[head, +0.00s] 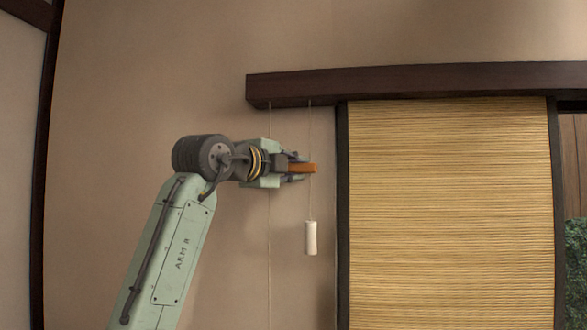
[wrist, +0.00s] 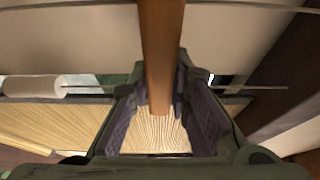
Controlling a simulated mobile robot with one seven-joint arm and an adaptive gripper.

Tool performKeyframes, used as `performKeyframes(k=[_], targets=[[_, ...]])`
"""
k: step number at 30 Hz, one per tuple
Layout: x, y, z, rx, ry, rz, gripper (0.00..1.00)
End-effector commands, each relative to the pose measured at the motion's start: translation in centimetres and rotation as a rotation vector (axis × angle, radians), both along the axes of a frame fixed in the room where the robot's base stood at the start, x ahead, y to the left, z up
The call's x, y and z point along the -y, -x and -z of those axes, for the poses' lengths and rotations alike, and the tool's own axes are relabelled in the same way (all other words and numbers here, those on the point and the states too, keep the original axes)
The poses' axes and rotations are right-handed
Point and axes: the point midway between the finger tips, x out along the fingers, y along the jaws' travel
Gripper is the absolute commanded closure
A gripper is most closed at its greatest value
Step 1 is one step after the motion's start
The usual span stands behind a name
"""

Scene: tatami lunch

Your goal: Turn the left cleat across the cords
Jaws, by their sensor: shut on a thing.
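The cleat (head: 304,168) is an orange-brown wooden bar. It lies about level in the head view and shows as a long brown bar in the wrist view (wrist: 160,45). My gripper (head: 291,168) is shut on it, with a finger on each side in the wrist view (wrist: 160,95). One thin cord (head: 310,135) hangs from the dark beam and meets the cleat's right end in the head view. A second cord (head: 269,250) hangs farther left, behind my gripper. Whether the cleat touches either cord is hidden.
A white cylindrical pull (head: 310,238) hangs below the cleat and shows at left in the wrist view (wrist: 35,87). The dark beam (head: 400,82) runs above. A bamboo blind (head: 450,210) in a dark frame stands to the right. The wall (head: 110,120) at left is bare.

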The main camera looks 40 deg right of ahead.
Motion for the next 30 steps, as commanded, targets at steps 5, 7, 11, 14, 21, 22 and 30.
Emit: performKeyframes(k=[5,7,11,14,21,22,30], targets=[[0.00,-0.02,0.01,0.012,-0.009,-0.001,1.00],[0.01,-0.01,0.02,0.013,-0.009,-0.001,1.00],[0.01,-0.01,0.03,0.012,-0.010,-0.001,1.00],[0.01,-0.01,0.04,0.012,-0.010,-0.001,1.00],[0.01,0.00,0.04,0.011,-0.009,-0.001,0.67],[0.01,0.00,0.03,0.011,-0.009,-0.001,0.65],[0.01,0.01,0.02,0.011,-0.009,0.000,0.62]])
